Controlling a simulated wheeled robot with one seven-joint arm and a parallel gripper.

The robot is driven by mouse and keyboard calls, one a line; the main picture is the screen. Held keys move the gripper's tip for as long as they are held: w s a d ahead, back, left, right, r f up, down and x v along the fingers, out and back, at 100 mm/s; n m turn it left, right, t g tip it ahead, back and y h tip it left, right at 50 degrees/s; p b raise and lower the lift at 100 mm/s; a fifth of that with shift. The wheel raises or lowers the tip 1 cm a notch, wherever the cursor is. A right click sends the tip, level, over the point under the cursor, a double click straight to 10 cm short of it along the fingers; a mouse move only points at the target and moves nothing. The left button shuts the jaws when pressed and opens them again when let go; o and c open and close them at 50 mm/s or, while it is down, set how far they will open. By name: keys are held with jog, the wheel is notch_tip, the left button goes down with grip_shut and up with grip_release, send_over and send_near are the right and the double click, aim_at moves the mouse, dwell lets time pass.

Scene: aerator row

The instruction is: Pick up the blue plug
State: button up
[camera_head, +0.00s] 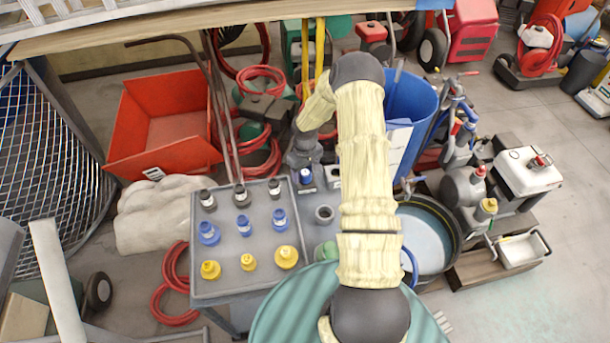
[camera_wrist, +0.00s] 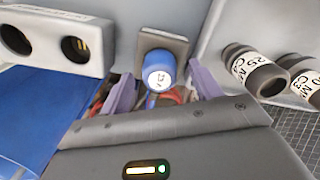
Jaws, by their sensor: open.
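In the wrist view a blue plug (camera_wrist: 158,66) with a pale marked end stands against a square grey plate, between the two purple fingers of my gripper (camera_wrist: 163,82). The fingers are apart, one on each side; I cannot tell whether either touches it. In the head view a blue plug (camera_head: 305,175) stands on a small dark base just right of the grey tray (camera_head: 247,290), close below my gripper (camera_head: 304,153). Similar blue pieces, a left one (camera_head: 208,232), a middle one (camera_head: 243,225) and a right one (camera_head: 279,219), stand in the tray's middle row.
Black-topped fittings (camera_head: 241,195) and yellow fittings (camera_head: 249,262) stand in the tray's other rows. Dark labelled cylinders (camera_wrist: 250,70) lie close on the right in the wrist view, and a white block with two holes (camera_wrist: 50,38) is on the left. A blue bin (camera_head: 408,105) stands right of my arm.

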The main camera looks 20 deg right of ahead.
aim_at(306, 172)
jog(key=shift+f, duration=0.7)
jog(key=c, duration=1.1)
jog(key=shift+r, duration=0.2)
notch_tip(306, 172, up, 10)
jog(key=shift+f+b, duration=0.15)
jog(key=shift+b, duration=0.8)
jog(key=shift+d, duration=0.1)
